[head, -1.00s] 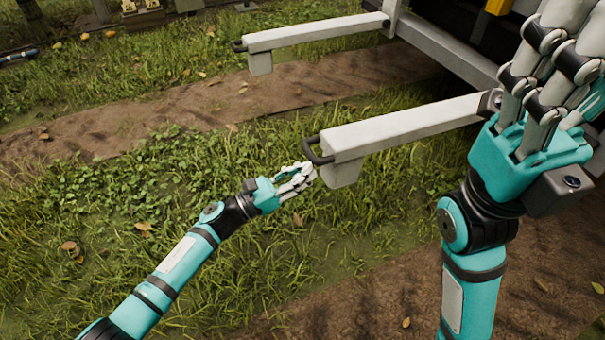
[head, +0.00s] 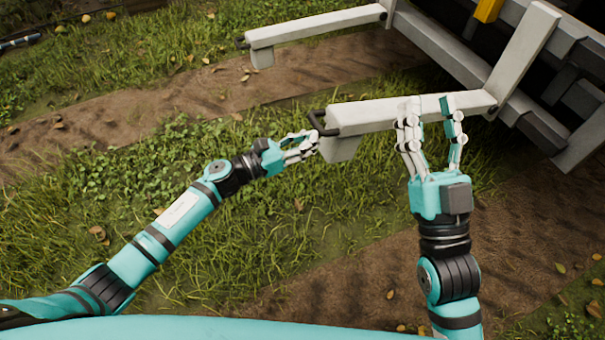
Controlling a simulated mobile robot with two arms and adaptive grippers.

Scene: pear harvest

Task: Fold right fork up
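Two pale grey forks stick out level to the left from a dark machine. The nearer one, the right fork (head: 375,116), has a black loop handle (head: 322,122) at its outer end. My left gripper (head: 317,146) is at that end, just below the handle, with a gap between its fingers. I cannot tell whether it touches the fork. My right gripper (head: 428,112) points up the picture with its fingers spread apart. Its fingertips overlap the fork's inner half and hide part of it; I cannot tell whether they touch. The further fork (head: 315,27) is also level.
The machine's grey frame (head: 525,55) with a sloping post stands at the upper right, and a yellow part (head: 488,10) shows at the top. Grass and bare soil strips (head: 150,107) with scattered leaves lie below the forks. The ground left of the forks is mostly open.

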